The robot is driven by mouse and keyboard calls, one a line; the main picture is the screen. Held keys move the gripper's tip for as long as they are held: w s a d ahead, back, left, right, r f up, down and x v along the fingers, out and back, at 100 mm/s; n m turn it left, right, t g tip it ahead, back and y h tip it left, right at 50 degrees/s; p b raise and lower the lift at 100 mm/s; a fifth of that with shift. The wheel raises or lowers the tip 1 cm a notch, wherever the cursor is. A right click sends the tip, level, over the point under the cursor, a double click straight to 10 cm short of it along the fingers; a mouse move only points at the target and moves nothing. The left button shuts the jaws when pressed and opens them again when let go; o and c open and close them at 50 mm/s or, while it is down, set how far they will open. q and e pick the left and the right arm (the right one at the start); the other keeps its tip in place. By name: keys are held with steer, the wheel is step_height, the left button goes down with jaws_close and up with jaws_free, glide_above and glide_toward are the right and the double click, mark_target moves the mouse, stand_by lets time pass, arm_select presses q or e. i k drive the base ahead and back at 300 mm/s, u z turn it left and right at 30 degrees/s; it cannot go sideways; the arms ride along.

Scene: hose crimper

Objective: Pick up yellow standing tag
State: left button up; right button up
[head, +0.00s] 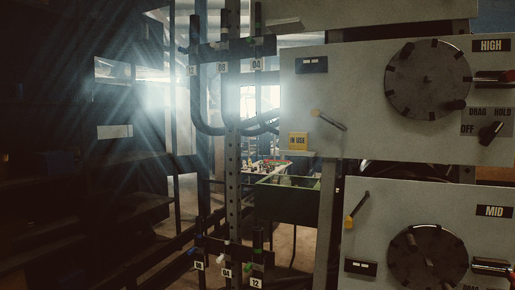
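The yellow standing tag (298,141), marked "IN USE", stands upright on a small ledge at the lower left corner of the upper grey panel (345,85). Its front faces me and nothing covers it. Neither of my grippers shows in the head view.
A lever with a yellow end (328,120) sits right of the tag. A large dark dial (428,79) is further right. The lower grey panel (385,220) has its own lever (356,210) and dial (428,258). Numbered racks with hoses (225,52) stand left. A green bin (285,200) is behind.

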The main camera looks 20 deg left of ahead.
mark_target(298, 141)
steer(key=u, duration=0.3)
steer(key=k, duration=0.75)
steer(key=u, duration=1.25)
steer(key=i, duration=1.4)
steer(key=z, duration=1)
steer(key=i, duration=0.85)
steer(key=z, duration=0.9)
